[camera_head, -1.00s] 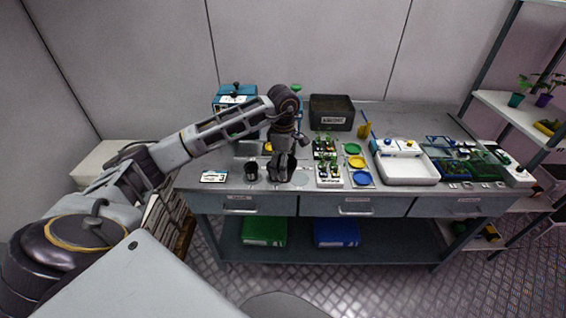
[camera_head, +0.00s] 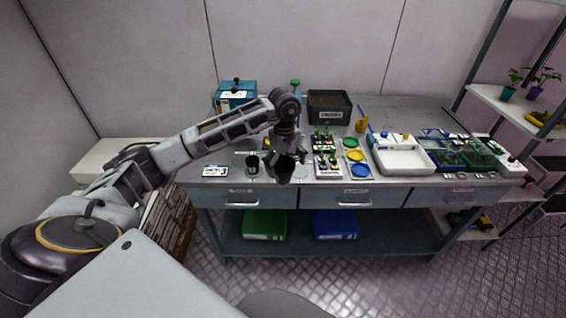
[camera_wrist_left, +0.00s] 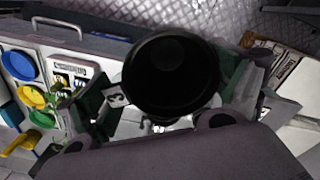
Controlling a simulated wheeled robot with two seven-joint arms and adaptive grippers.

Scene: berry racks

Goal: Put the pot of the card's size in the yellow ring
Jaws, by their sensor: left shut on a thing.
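My left gripper (camera_head: 286,155) is shut on a black pot (camera_head: 284,169) and holds it at the bench's front. In the left wrist view the pot (camera_wrist_left: 170,75) is mouth toward the camera and looks empty; a small tag with a "3" (camera_wrist_left: 115,97) shows beside it. A second black pot (camera_head: 253,166) stands to the left. The white card (camera_head: 215,171) lies at the front left; its text is too small to read. A yellow round piece (camera_head: 355,156) lies between a green and a blue one. Another yellow bit (camera_head: 267,142) is mostly hidden behind my arm. My right gripper is out of view.
A dark labelled soil bin (camera_head: 330,107) and a blue-green box (camera_head: 236,95) are at the back. The rear right bench top is clear.

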